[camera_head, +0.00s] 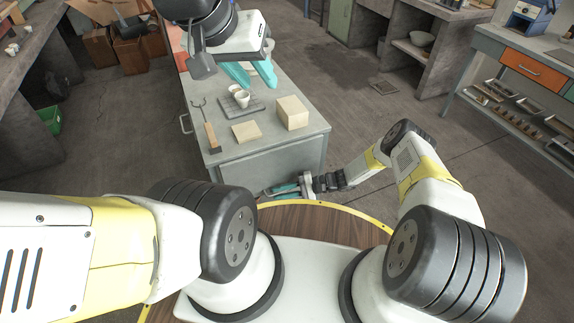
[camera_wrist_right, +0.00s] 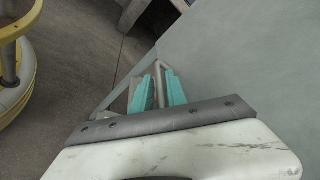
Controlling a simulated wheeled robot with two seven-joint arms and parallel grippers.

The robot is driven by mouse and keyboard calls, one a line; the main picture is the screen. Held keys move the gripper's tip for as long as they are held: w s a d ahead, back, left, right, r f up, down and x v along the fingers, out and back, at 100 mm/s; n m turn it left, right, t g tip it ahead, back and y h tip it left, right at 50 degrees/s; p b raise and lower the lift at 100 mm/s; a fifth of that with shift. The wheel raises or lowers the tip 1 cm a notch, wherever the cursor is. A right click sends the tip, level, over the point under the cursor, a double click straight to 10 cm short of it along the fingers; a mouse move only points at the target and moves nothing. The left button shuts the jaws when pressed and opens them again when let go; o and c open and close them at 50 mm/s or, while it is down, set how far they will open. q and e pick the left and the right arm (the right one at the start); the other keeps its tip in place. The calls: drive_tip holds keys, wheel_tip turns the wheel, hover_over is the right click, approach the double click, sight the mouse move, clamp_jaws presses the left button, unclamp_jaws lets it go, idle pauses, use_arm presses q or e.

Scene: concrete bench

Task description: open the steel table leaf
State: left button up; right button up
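The grey steel table (camera_head: 310,108) stands ahead of me, with a flat panel (camera_head: 262,160) down its near side; I cannot tell whether this panel is the leaf. The panel fills the right of the right wrist view (camera_wrist_right: 250,60). My right gripper (camera_head: 284,188) is low beside the panel's lower part. In the right wrist view its teal fingers (camera_wrist_right: 160,90) are apart, with a thin pale bar between them; whether they press on it is unclear. My left gripper (camera_head: 262,84) is open and empty above the back of the tabletop.

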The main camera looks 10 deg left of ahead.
drive_tip(key=shift+c, duration=0.2)
clamp_jaws()
idle(1.2)
